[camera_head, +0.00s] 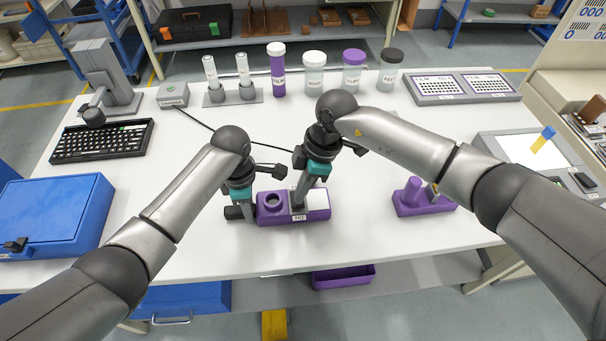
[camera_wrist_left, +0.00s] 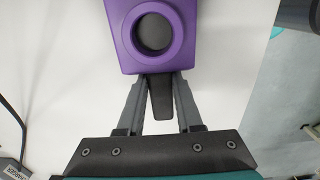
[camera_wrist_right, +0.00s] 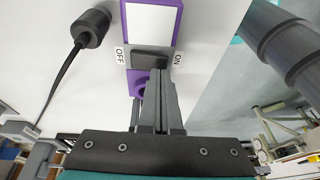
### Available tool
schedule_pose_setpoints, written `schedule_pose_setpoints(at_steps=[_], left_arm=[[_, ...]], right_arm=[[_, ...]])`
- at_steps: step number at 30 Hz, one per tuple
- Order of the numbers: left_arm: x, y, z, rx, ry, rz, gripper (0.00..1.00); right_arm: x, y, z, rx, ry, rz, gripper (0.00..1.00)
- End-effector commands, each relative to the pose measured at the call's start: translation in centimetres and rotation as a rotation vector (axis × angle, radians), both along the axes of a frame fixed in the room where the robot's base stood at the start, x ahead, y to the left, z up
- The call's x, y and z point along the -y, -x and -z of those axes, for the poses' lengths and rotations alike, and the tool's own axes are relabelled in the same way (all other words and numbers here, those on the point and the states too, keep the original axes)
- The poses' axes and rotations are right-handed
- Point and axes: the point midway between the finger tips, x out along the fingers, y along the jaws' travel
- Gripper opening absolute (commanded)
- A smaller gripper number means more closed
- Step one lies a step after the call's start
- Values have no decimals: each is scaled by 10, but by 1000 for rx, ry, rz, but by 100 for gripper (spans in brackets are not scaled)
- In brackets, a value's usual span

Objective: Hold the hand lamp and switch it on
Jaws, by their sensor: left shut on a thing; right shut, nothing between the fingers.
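The hand lamp (camera_head: 270,212) is a purple block on the white table, with a round lens well, a white panel and a black handle (camera_wrist_left: 160,102). My left gripper (camera_head: 236,212) is shut on the handle at the lamp's left end; this grip also shows in the left wrist view (camera_wrist_left: 158,100). A black rocker switch (camera_wrist_right: 150,59) sits between OFF and ON labels. My right gripper (camera_wrist_right: 158,72) is shut and empty, its fingertips over the switch nearer the ON side; I cannot tell whether they touch. I cannot tell whether the lamp is lit.
A black cable with a thick end (camera_wrist_right: 91,27) lies beyond the lamp. A purple holder (camera_head: 424,206) stands to the right, a keyboard (camera_head: 102,140) and blue case (camera_head: 50,218) to the left. Jars (camera_head: 314,76) line the back. The table's front edge is close.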

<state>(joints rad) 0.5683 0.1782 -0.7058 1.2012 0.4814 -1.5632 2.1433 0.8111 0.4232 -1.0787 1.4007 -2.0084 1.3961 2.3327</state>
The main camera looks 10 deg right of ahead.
Motion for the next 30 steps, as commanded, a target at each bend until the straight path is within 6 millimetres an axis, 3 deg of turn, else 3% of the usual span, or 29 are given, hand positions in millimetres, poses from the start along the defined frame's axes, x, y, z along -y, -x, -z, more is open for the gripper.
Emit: schedule_pose_setpoints(at_steps=[18,30], left_arm=[[0,0,0,0,0,0,0],[0,0,0,1,0,0,0]], right_arm=[[0,8,18,-3,0,-2,0],[0,2,15,-2,2,-1,0]])
